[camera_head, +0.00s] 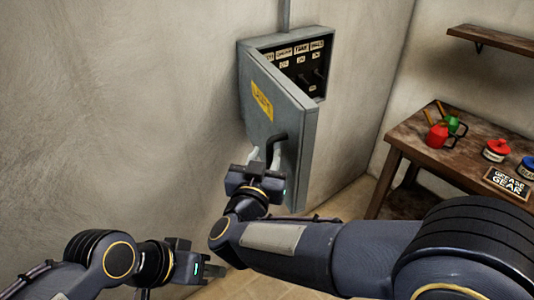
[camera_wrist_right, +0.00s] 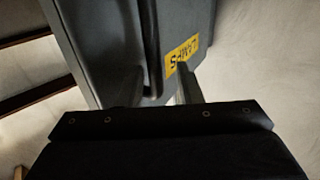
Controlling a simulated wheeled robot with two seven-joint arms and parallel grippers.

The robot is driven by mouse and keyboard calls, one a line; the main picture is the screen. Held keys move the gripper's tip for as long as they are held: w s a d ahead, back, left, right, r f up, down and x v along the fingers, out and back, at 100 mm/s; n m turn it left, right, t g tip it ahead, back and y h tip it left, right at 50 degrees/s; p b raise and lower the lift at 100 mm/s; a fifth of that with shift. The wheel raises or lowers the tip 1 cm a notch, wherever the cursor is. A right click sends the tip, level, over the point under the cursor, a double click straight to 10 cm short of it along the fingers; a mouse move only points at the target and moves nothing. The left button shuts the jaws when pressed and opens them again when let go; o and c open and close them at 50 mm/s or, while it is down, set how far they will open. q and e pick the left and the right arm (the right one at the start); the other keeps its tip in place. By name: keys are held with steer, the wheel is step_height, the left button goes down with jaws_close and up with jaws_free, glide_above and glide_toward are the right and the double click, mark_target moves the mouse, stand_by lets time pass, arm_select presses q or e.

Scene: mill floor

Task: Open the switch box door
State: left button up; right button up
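The grey switch box (camera_head: 327,60) is on the wall, its door (camera_head: 294,172) standing partly open, hinged at the left. The door has a yellow label (camera_head: 262,101) and a black bar handle (camera_head: 280,138). Label and handle (camera_wrist_right: 151,50) also show close up in the right wrist view. My right gripper (camera_head: 264,156) is at the handle, its fingers apart on either side of it; I cannot tell whether they touch it. My left gripper (camera_head: 200,270) is low at the front left, away from the box; its fingers are not clear.
Labelled switches (camera_head: 302,72) show inside the box. A wooden table (camera_head: 405,140) at the right holds a red can (camera_head: 437,136), a green can, tins and a sign. A shelf (camera_head: 490,38) hangs above it. The wall left of the box is bare.

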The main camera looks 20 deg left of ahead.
steer(key=s, duration=0.3)
steer(key=s+b, duration=0.1)
steer(key=s, duration=0.1)
steer(key=shift+s+d, duration=0.3)
